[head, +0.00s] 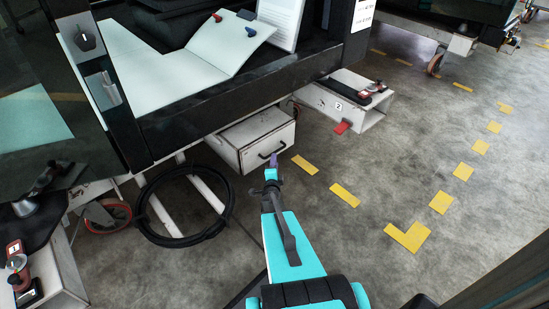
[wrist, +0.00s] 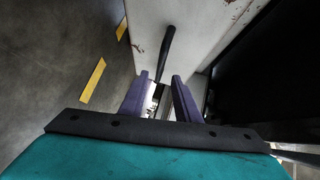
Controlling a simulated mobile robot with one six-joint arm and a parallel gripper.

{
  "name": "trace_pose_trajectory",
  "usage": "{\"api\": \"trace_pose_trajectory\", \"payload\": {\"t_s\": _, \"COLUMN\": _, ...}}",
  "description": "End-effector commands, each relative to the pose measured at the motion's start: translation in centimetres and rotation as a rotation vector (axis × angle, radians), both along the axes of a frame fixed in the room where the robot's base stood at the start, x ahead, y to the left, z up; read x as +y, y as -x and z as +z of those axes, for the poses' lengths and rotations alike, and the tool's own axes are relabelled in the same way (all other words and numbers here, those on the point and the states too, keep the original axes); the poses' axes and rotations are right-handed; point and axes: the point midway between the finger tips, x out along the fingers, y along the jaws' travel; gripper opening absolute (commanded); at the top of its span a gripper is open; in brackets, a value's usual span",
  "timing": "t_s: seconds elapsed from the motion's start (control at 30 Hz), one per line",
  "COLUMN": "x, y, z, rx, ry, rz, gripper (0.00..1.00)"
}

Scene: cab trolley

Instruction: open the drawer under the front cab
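The white drawer (head: 270,141) sits low under the front cab (head: 215,95), with a dark bar handle (head: 271,154) on its scuffed front face. My gripper (head: 273,161) is right in front of the handle in the head view. In the wrist view my gripper (wrist: 160,76) has its two purple fingers apart. The dark handle (wrist: 168,45) stands out from the pale drawer front (wrist: 205,28) just beyond them. The handle's lower end shows between the fingertips; I cannot tell whether the fingers reach around it. Nothing is visibly clamped.
A second white box marked 2 (head: 345,108), with a red tab (head: 342,128), juts out to the right. A coiled black hose (head: 147,220) and a caster wheel (head: 107,216) are at the left. Concrete floor with yellow dashes (head: 344,194) is free to the right.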

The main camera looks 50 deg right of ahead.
Motion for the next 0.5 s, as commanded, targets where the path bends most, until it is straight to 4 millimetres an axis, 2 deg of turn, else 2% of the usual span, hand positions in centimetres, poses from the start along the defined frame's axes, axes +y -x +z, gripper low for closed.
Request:
{"api": "trace_pose_trajectory", "payload": {"t_s": 0.2, "x": -2.0, "y": -1.8, "z": -0.5, "rx": -0.001, "ry": 0.001, "rz": 0.0, "gripper": 0.29}}
{"api": "trace_pose_trajectory", "payload": {"t_s": 0.5, "x": -3.9, "y": -3.3, "z": -0.8, "rx": 0.0, "ry": 0.001, "rz": 0.0, "gripper": 0.29}}
